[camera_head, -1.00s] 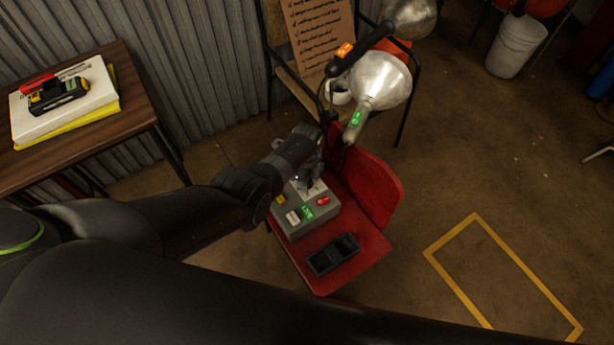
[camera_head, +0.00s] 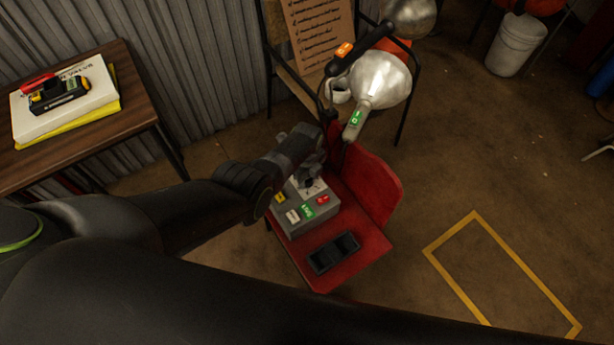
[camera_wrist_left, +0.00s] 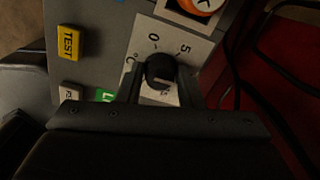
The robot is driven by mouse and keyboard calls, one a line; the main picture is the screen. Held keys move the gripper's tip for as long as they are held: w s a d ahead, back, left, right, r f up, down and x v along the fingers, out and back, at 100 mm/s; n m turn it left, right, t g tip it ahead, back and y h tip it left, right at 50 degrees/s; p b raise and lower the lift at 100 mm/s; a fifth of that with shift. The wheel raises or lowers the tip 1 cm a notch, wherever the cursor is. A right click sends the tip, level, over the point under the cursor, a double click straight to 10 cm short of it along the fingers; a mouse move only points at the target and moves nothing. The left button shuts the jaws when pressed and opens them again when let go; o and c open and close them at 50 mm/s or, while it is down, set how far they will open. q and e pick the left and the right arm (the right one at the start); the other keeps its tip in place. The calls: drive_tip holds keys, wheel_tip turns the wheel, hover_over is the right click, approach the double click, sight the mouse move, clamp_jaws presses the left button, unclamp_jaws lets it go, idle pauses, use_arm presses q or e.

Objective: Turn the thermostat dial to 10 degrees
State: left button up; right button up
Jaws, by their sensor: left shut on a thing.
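The grey control box (camera_head: 300,228) sits on a red chair seat. In the left wrist view its black round thermostat dial (camera_wrist_left: 160,70) stands on a white scale plate (camera_wrist_left: 187,42) marked 0 and 5, with further marks partly covered. A pale mark shows on the dial's lower side; its exact reading is unclear. My left gripper (camera_wrist_left: 161,84) is shut on the dial, one finger on each side. In the head view my left gripper (camera_head: 311,176) is over the box's far part, and the dial is mostly hidden.
The box carries a yellow TEST button (camera_wrist_left: 70,42), a green button (camera_head: 308,211) and a red one (camera_head: 323,199). A black tray (camera_head: 334,253) lies on the red seat (camera_head: 362,262). Clamp lamps (camera_head: 380,80) hang close behind. A wooden table (camera_head: 135,105) stands left.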

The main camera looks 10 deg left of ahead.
use_arm(q)
drive_tip(key=o, duration=1)
drive_tip(key=shift+r, duration=0.1)
drive_tip(key=shift+r+p, duration=0.3)
drive_tip(key=shift+p, duration=0.05)
wheel_tip(320, 180, up, 6)
drive_tip(key=p, duration=0.4)
drive_tip(key=shift+f, duration=0.25)
drive_tip(key=shift+r+p, duration=1.9)
drive_tip(key=shift+r, duration=3.65)
